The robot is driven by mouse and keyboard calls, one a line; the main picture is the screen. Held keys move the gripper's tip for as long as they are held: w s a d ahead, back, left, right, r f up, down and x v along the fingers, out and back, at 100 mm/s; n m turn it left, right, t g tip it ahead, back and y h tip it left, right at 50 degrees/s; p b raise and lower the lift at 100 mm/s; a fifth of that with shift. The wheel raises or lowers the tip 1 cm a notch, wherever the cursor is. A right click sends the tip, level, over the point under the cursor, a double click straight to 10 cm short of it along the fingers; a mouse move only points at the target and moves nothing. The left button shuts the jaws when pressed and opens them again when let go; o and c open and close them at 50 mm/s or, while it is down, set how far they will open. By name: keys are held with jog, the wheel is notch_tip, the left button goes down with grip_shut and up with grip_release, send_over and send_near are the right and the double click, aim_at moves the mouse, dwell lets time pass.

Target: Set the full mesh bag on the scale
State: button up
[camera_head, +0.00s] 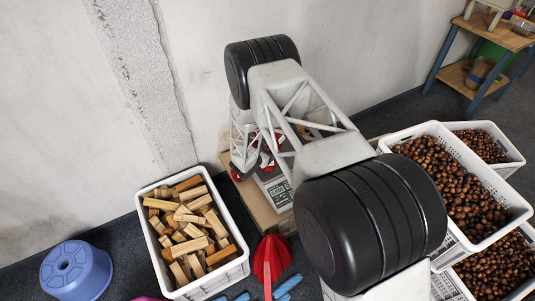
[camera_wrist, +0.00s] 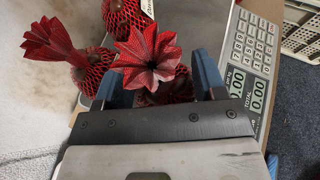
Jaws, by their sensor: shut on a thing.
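In the wrist view my gripper (camera_wrist: 155,75) is shut on a red mesh bag (camera_wrist: 150,50). The bag's gathered, flared top points up at the camera between the blue fingers, and its netted body is mostly hidden below. The scale (camera_wrist: 260,48) is just right of the fingers, with its keypad and display showing. A display line reads 0.00. Whether the held bag touches the scale is hidden. In the head view the scale (camera_head: 277,190) shows beside my arm, which covers most of the gripper; red bits of mesh show there.
Other red mesh bags stand left (camera_wrist: 90,68) and behind (camera_wrist: 122,15) the held one. In the head view, a crate of wood blocks (camera_head: 240,268) stands at left, a blue stool (camera_head: 72,285) beyond it. White chestnut crates (camera_head: 522,208) stand at right. A red object (camera_head: 268,260) lies in front.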

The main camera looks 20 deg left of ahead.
jog(key=shift+f, duration=0.3)
jog(key=o, duration=1.5)
jog(key=shift+r, duration=0.15)
jog(key=v, duration=1.2)
